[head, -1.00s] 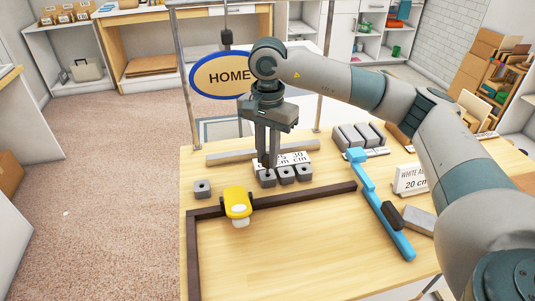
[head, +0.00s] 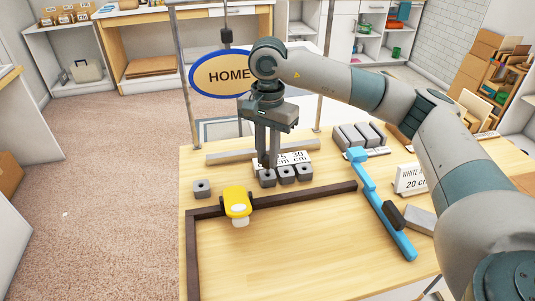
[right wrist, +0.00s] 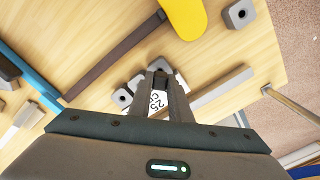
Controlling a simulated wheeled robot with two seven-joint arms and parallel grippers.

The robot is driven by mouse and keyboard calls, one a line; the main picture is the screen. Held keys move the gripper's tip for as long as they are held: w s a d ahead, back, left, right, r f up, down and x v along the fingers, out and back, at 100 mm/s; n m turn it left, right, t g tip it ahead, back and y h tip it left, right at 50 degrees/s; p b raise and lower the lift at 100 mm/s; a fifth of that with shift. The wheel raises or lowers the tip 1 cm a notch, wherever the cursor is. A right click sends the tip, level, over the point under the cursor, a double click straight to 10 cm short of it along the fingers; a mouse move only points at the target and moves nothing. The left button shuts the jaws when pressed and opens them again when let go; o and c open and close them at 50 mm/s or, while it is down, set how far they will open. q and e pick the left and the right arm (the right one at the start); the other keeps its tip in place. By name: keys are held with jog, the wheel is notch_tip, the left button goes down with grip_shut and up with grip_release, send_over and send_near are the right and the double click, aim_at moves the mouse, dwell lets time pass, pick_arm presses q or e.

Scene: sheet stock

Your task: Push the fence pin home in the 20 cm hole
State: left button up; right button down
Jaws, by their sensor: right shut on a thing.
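My right gripper (head: 268,164) points down over the leftmost of three grey blocks with holes (head: 267,178). Its fingers are shut on a small dark thing (right wrist: 160,77), which seems to be the fence pin; the fingers mostly hide it. The fingertips are at or just above the block's top; I cannot tell how deep the pin sits. A white label behind the blocks reads 25 cm and 30 cm (head: 298,158); its left part is hidden by the fingers. The label also shows in the right wrist view (right wrist: 157,101). My left gripper is not in view.
A lone grey block (head: 202,188) stands left. A yellow piece (head: 237,202) sits on a dark L-shaped rail (head: 300,194). A blue tool (head: 382,208) lies right, near a 20 cm sign (head: 412,179). Grey bar (head: 235,156) lies behind. The front wood tabletop is clear.

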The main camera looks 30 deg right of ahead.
jog(key=shift+f, duration=0.3)
jog(key=shift+s+d+f+b, duration=0.1)
jog(key=shift+s+b, duration=0.15)
jog(key=shift+b, duration=0.25)
jog(key=shift+f, duration=0.1)
